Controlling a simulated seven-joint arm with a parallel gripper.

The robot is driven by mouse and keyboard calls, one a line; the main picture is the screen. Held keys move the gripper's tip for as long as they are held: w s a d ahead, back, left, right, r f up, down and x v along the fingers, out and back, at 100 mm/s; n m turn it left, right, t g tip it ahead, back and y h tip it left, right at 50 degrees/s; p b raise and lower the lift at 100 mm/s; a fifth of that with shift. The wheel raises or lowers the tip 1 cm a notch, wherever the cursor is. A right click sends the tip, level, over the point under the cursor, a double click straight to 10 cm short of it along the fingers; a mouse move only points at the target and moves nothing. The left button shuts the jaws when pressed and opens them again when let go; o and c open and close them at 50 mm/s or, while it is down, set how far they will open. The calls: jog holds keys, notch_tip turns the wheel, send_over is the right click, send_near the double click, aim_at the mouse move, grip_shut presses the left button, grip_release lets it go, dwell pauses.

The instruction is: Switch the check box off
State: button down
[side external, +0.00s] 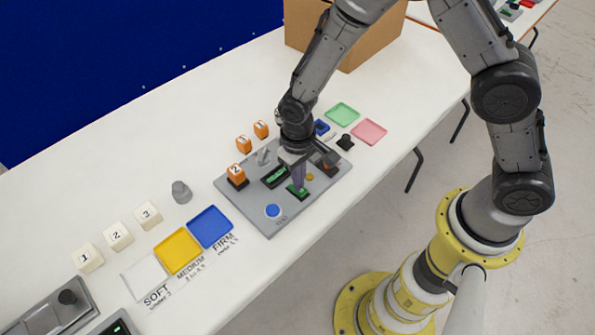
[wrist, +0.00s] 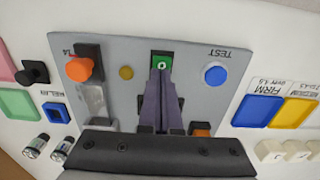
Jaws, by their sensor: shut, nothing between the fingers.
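The check box is a flat grey panel (side external: 245,205) on the white table; its face fills the middle of the wrist view (wrist: 205,95). A black rocker-type switch with a green face and a white round mark (wrist: 161,62) sits near its edge; its green also shows in the side view (side external: 293,190). My gripper (side external: 299,187) points down at this switch. In the wrist view the closed fingertips (wrist: 162,76) are at the switch's edge and hide part of it; I cannot tell whether they touch. Nothing is between the fingers.
On the panel are a blue TEST button (wrist: 215,74), an orange knob (wrist: 79,69) and a small amber lamp (wrist: 126,73). Blue (side external: 210,227) and yellow (side external: 178,252) trays lie to the left, green (side external: 342,114) and pink (side external: 369,131) ones to the right. A cardboard box (side external: 375,45) stands behind.

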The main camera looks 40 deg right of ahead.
notch_tip(320, 180, up, 14)
jog(key=w, duration=0.2)
jog(key=shift+w+f, duration=0.1)
dwell(0.3)
